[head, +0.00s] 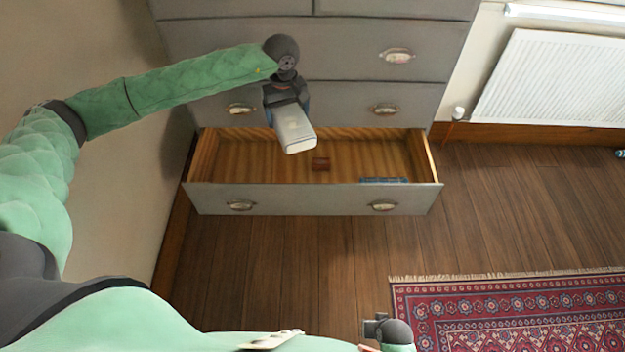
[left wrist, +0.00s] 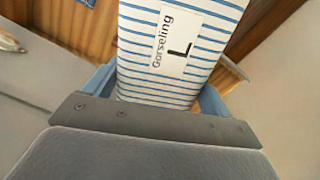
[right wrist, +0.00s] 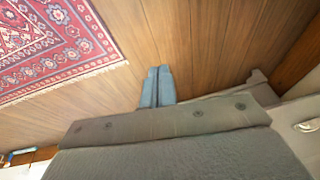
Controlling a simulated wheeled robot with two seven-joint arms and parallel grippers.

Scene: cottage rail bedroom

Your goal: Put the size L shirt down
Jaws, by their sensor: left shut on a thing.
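The size L shirt (left wrist: 185,45) is a folded white bundle with blue stripes and a label reading "Gorseling L" in the left wrist view. My left gripper (left wrist: 157,92) is shut on it, with a blue finger on each side. In the head view the shirt (head: 296,131) shows as a pale block pointing down from my left gripper (head: 288,108), over the open bottom drawer (head: 243,160). Its underside is hidden. My right gripper (right wrist: 157,87) has its blue fingers together and empty, above the wooden floor.
The grey dresser (head: 345,52) stands behind. A radiator (head: 550,85) is at the right, a patterned red rug (head: 520,320) at the lower right.

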